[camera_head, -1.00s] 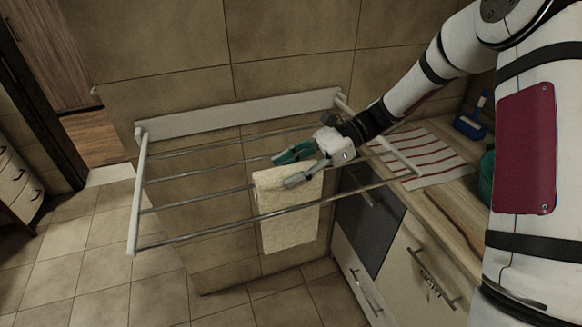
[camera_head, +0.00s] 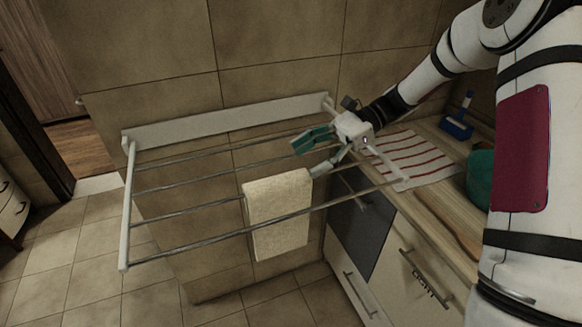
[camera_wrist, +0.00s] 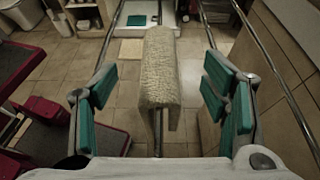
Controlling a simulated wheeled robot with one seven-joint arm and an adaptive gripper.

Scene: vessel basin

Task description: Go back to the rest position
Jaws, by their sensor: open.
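My gripper (camera_head: 318,156) is open and empty, just above the right part of the wall drying rack (camera_head: 127,205). A cream towel (camera_head: 279,215) hangs folded over a rack bar, below and to the left of my gripper. In the wrist view the towel (camera_wrist: 160,75) lies ahead between the two spread green-padded fingers, apart from both. My gripper also shows there (camera_wrist: 160,110). The towel's far hanging side is hidden.
A wooden counter (camera_head: 440,215) at the right holds a red-striped cloth (camera_head: 415,160), a blue brush-like item (camera_head: 458,122) and a green pot (camera_head: 480,178). The tiled wall (camera_head: 270,40) stands behind the rack. Floor at the lower left is clear.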

